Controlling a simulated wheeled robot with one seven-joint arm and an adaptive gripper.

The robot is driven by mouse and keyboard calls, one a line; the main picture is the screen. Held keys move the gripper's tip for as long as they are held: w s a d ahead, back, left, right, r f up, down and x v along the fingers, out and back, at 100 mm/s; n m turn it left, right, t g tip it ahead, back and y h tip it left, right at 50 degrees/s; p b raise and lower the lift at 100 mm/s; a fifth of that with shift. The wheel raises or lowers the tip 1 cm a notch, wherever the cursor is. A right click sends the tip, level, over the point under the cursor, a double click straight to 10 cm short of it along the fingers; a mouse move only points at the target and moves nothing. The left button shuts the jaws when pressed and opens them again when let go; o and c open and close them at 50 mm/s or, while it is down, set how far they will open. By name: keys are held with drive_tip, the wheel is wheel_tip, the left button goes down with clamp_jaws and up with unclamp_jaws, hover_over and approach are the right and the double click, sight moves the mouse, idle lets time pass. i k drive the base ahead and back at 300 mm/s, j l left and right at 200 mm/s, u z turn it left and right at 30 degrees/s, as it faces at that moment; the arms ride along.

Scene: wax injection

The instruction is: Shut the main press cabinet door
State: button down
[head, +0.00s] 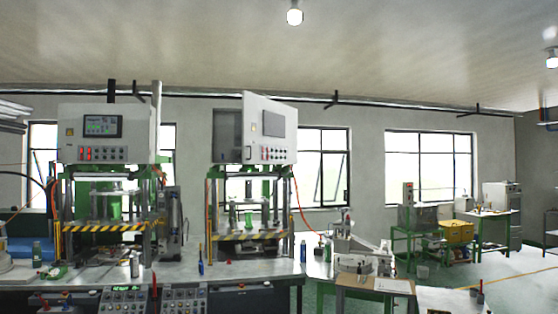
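The cabinet (228,128) sits high on the right-hand press. Its white door (271,128) stands partly open, with the free edge at the left swung out toward me. The right edge of the door lies along the right side of the cabinet. The door carries a dark panel and a row of small coloured buttons. The grey inside of the cabinet shows to the left of the door. My gripper is not in view, and I see nothing touching the door.
A similar press (105,133) with a lit screen stands at the left, its front closed. A long grey bench (225,272) with bottles and control panels lies below both presses. A white device (352,250) stands right of the bench. Open floor (520,275) shows at the far right.

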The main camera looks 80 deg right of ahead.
sight(266, 122)
drive_tip(key=i+l+z, duration=0.25)
drive_tip(key=z, duration=0.25)
drive_tip(key=i+z, duration=0.75)
drive_tip(key=z, duration=0.25)
drive_tip(key=i+j+z, duration=0.15)
drive_tip(key=i+z, duration=0.15)
drive_tip(key=z, duration=0.15)
drive_tip(key=i+l+z, duration=0.1)
drive_tip(key=i+z, duration=0.25)
drive_tip(key=i, duration=0.65)
drive_tip(key=i+j+z, duration=0.15)
drive_tip(key=i+z, duration=0.2)
drive_tip(key=i, duration=0.6)
